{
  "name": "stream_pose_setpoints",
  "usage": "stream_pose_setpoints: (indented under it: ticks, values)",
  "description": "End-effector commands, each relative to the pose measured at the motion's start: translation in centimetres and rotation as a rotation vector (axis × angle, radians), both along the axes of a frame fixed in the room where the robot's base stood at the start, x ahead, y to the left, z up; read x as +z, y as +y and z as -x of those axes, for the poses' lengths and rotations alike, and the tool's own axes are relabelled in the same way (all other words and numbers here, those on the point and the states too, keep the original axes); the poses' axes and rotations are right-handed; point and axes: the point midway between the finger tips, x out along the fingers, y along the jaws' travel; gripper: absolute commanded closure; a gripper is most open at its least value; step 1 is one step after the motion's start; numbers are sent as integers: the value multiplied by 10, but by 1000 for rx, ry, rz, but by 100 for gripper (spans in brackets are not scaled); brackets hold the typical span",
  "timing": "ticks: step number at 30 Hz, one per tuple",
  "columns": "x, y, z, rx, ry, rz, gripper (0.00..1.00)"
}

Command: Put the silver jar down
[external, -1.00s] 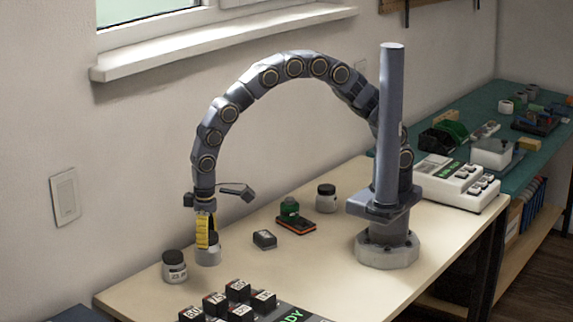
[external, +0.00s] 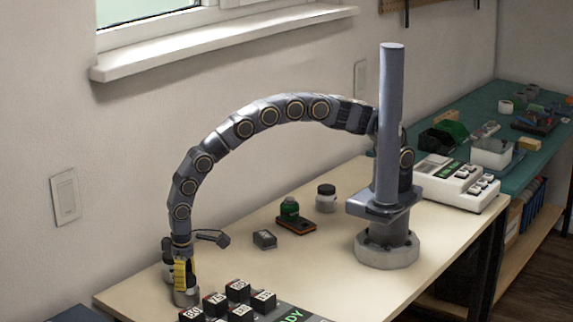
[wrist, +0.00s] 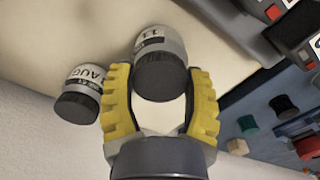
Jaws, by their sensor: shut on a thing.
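The silver jar (external: 186,298) has a grey body and a dark lid. It also shows between the yellow fingers in the wrist view (wrist: 162,60), with its lid toward the camera and part of its label visible. My gripper (external: 184,278) points down near the table's front left, its fingers (wrist: 160,100) shut on the jar. A second labelled jar (wrist: 88,80) with a dark lid stands beside it, apart from the fingers. In the external view my gripper partly hides that jar (external: 167,272). I cannot tell whether the held jar touches the table.
Several black blocks with white labels (external: 238,290) stand just right of the held jar. The table's left edge is near.

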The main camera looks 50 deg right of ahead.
Motion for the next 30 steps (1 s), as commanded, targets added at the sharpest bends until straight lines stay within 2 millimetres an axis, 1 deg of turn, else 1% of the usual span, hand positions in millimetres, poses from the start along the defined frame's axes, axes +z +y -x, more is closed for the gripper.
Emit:
stream_pose_setpoints:
  ticks: [7, 8, 9, 10, 19, 22, 26, 30]
  values:
    - [-2, 0, -1, -1, 0, -1, 80]
    - [-3, 0, -1, -1, 0, -1, 43]
    - [-2, 0, 0, -1, 0, -1, 26]
    - [-2, 0, 0, -1, 0, -1, 19]
    - [-2, 0, 0, 0, 0, -1, 19]
    - [4, 1, 0, 0, -1, -3, 19]
    - [24, 1, -1, 0, -4, -9, 19]
    - [55, 0, -1, 0, -3, -5, 19]
